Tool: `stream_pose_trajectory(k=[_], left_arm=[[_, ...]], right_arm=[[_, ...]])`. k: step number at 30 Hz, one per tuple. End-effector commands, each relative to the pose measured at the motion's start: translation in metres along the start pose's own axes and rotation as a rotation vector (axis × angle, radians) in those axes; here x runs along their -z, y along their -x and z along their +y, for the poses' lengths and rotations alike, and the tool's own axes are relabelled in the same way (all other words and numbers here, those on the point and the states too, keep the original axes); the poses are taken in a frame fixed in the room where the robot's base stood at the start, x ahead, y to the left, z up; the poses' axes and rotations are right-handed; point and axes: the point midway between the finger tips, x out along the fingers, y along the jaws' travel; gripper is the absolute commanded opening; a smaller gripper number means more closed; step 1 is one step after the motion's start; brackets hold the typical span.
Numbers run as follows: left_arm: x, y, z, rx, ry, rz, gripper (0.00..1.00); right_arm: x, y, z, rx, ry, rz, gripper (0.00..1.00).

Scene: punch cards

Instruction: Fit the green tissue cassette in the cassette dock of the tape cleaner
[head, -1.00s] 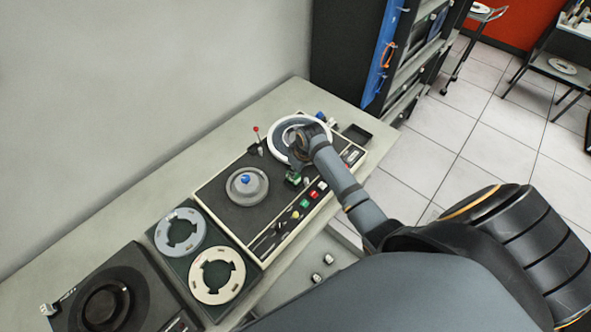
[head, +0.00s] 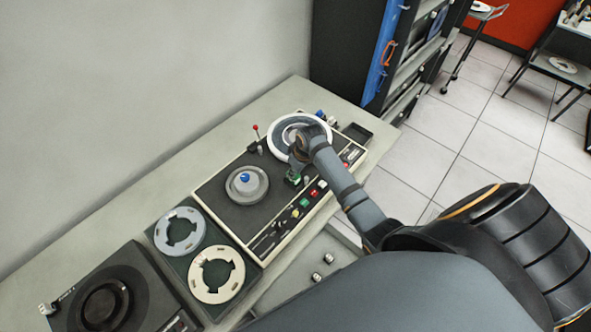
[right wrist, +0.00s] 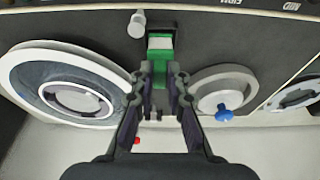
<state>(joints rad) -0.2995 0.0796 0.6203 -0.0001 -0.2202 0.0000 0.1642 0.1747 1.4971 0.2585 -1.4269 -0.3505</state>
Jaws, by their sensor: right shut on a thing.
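The tape cleaner (head: 222,205) is a dark-topped machine with a cream edge on the bench. The green tissue cassette (right wrist: 160,53), with a pale upper part, sits between the fingertips of my right gripper (right wrist: 161,72) in the right wrist view. The gripper is shut on it. In the head view the cassette (head: 293,178) shows as a small green patch at the front of the deck, just below my right gripper (head: 298,165). My left gripper is out of view.
A white-rimmed reel (head: 283,125) lies behind the right gripper, and a grey hub with a blue knob (head: 245,184) is to its left. A red-tipped lever (head: 256,134) stands at the back. Coloured buttons (head: 305,202) line the front. Two spools (head: 217,275) lie left.

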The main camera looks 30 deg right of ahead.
Motion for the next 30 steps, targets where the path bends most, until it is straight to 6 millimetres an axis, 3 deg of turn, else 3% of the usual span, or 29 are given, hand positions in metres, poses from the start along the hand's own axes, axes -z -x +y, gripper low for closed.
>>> stream_pose_trajectory(k=[30], left_arm=[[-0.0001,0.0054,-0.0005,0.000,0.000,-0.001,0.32]], right_arm=[[-0.0012,-0.0052,-0.0001,0.000,0.000,0.000,0.00]])
